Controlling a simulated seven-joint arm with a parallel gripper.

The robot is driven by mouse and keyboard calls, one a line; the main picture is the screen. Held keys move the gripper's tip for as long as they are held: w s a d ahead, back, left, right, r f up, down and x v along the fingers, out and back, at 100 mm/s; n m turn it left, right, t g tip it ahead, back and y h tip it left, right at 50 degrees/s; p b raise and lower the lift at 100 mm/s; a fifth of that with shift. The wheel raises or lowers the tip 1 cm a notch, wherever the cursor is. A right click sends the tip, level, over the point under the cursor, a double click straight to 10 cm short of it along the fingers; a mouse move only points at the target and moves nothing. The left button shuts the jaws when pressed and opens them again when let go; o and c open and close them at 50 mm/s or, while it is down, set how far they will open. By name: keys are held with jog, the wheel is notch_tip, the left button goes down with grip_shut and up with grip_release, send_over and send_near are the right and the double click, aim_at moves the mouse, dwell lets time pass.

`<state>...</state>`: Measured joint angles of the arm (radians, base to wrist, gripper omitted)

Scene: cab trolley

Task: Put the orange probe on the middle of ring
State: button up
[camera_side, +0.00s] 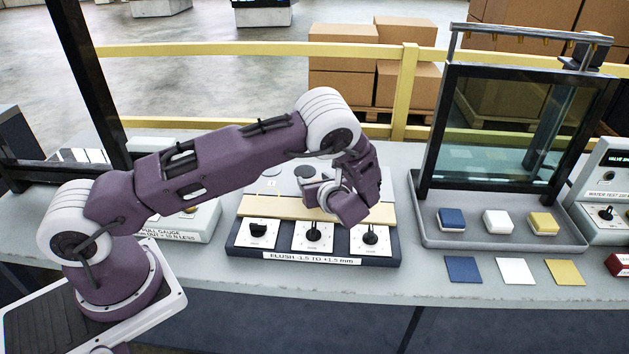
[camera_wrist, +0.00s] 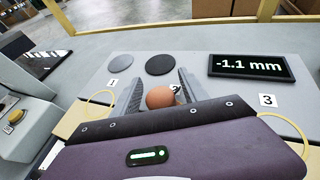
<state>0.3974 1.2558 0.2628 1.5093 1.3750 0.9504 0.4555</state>
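An orange round-ended thing, likely the probe (camera_wrist: 161,97), shows in the wrist view over the grey panel, between my gripper's two dark fingers (camera_wrist: 163,80). The fingers stand apart, with what look like narrow gaps on both sides of it. The lower part of the probe is hidden by my gripper body. In the side view my gripper (camera_side: 341,202) is low over the panel's middle, and the probe is hidden there. Pale yellow curved lines show at the left (camera_wrist: 97,101) and right (camera_wrist: 287,121) of the wrist view; I cannot tell if either is the ring.
The panel has dark discs (camera_wrist: 123,60), number labels and a display (camera_wrist: 252,66) reading -1.1 mm. Several dark knobs (camera_side: 313,233) line its front. To the right stands a framed glass pane over a grey tray (camera_side: 470,240) with blue, white and yellow blocks. Flat coloured squares lie before it.

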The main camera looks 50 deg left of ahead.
jog(key=shift+r, duration=0.1)
jog(key=v, duration=1.2)
jog(key=shift+r, duration=0.2)
jog(key=s+a+r+n+g+h, duration=0.2)
jog(key=s+r+n+g+h, duration=0.3)
jog(key=s+r+n, duration=0.9)
jog(key=s+d+r+n+t+h, duration=0.2)
jog(key=s+d+r+n+h, duration=0.1)
jog(key=s, duration=0.4)
jog(key=s+d+r+n+t+h, duration=0.3)
jog(key=s+d+r+n+h, duration=0.1)
jog(key=s, duration=0.3)
jog(key=shift+s+r+n+h, duration=0.25)
jog(key=shift+r+n+h, duration=0.05)
jog(key=shift+r+n, duration=0.55)
